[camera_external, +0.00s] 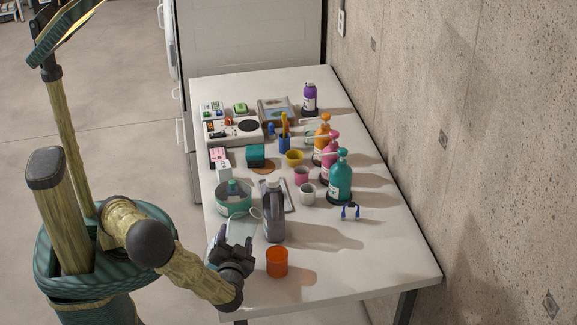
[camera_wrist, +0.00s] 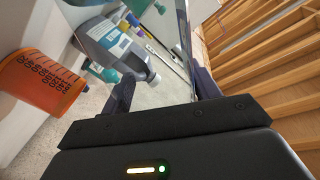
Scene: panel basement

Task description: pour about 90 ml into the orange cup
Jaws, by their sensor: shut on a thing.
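The orange cup (camera_external: 277,263) stands upright near the table's front edge, to the right of my gripper (camera_external: 233,246). It also shows at the left of the wrist view (camera_wrist: 38,85), tilted in the picture, with dark measuring marks on its side. My gripper is shut on a clear, pale vessel (camera_external: 241,228), apart from the cup. In the wrist view the see-through vessel (camera_wrist: 160,72) lies between the fingers. Its full shape and any liquid in it are hard to make out. No stream into the cup shows, and the cup's inside level cannot be told.
A dark grey bottle (camera_external: 274,215) stands close behind the cup. A teal bowl (camera_external: 235,199) is behind my gripper. A white mug (camera_external: 307,194) and several pump bottles, including a teal one (camera_external: 340,178), stand farther back. The front right of the table (camera_external: 380,262) is clear.

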